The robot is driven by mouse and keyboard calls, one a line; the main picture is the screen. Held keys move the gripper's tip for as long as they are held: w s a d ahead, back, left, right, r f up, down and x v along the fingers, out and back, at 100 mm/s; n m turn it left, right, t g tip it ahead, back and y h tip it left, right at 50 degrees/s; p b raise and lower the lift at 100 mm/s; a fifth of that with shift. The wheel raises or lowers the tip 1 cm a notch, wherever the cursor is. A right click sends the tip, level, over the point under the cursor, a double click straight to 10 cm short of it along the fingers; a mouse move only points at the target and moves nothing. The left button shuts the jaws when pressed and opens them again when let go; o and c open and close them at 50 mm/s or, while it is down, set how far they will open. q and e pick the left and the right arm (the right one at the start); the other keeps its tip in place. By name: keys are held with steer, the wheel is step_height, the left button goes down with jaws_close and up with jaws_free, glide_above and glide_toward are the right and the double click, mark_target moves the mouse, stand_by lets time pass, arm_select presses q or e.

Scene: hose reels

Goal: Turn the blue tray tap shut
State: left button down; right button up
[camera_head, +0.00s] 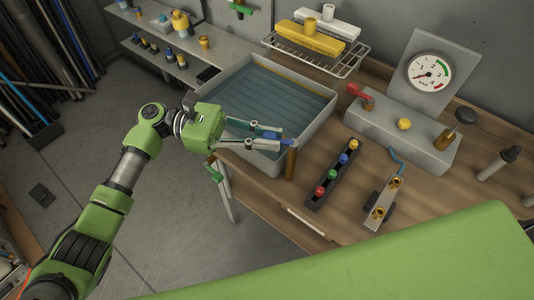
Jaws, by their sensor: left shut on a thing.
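The blue tray tap (270,135) sits at the near right corner of the grey tray (330,108). Only a small part of its blue handle shows between my fingers. A brown upright pipe (291,163) stands just right of it, outside the tray corner. My left gripper (278,140) reaches in from the left over the tray's near edge and is shut on the blue tap handle. The fingers hide most of the handle, so its exact angle cannot be told. My right gripper is not in view.
Right of the tray stand a dark rack of coloured knobs (319,192), a grey block with a red lever (359,92) and a pressure gauge (430,72). A wire rack with yellow and white blocks (310,37) is behind.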

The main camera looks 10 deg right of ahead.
arm_select(q)
steer(key=shift+w+d+m+g+y+b, duration=0.25)
steer(key=shift+m+g+y+b, duration=0.3)
steer(key=shift+g+b, duration=0.35)
steer(key=shift+w+d+m+g+y+b, duration=0.1)
steer(key=shift+w+m+g+y+b, duration=0.3)
steer(key=shift+m+g+b, duration=0.45)
steer(key=shift+s, duration=0.1)
steer(key=c, duration=2)
jaws_free()
steer(key=shift+v, duration=6)
steer(key=shift+r, duration=0.15)
